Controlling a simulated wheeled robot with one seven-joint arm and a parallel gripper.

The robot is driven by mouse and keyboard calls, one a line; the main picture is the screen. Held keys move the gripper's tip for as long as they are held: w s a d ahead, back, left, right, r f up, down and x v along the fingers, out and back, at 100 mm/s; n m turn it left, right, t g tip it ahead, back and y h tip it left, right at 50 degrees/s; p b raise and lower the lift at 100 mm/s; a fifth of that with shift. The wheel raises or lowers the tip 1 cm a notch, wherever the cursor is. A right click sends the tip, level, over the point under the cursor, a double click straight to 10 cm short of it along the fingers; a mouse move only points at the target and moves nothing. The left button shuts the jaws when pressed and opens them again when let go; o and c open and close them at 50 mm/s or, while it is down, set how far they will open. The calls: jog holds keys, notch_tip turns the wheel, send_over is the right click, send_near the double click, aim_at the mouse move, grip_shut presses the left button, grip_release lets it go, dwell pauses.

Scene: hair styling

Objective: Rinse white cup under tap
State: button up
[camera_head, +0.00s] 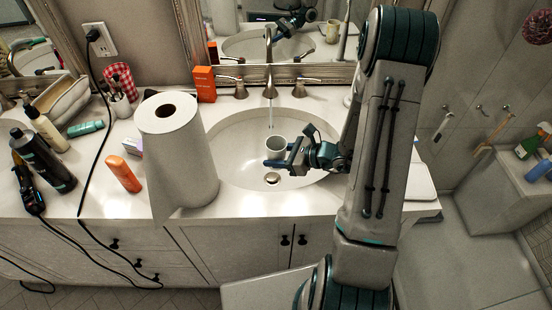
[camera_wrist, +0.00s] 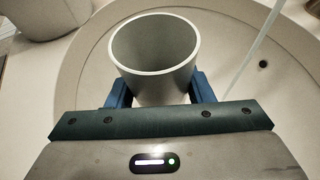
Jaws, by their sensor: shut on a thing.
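The white cup (camera_head: 277,145) is upright over the sink basin (camera_head: 232,150), a little in front of the tap (camera_head: 268,50). My gripper (camera_head: 280,160) is shut on the cup, reaching in from the right. In the wrist view the cup (camera_wrist: 155,50) sits between the two blue fingers of my gripper (camera_wrist: 160,90), and its open mouth shows an empty-looking inside. A thin water stream (camera_wrist: 252,48) falls beside the cup, to its right in the wrist view, and does not enter it. In the head view the stream (camera_head: 270,112) shows below the spout, behind the cup.
A paper towel roll (camera_head: 180,150) stands at the basin's left. An orange box (camera_head: 204,84) and tap handles (camera_head: 299,86) are at the back. An orange bottle (camera_head: 123,174) and several bottles stand further left.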

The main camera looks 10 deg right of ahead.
jog(key=w+f, duration=0.2)
jog(key=w, duration=1.2)
jog(key=shift+f+b, duration=0.3)
jog(key=shift+f, duration=0.1)
dwell(0.5)
jog(key=shift+d, duration=0.55)
jog(key=shift+a+b, duration=0.2)
jog(key=shift+b, duration=0.1)
jog(key=shift+a, duration=0.45)
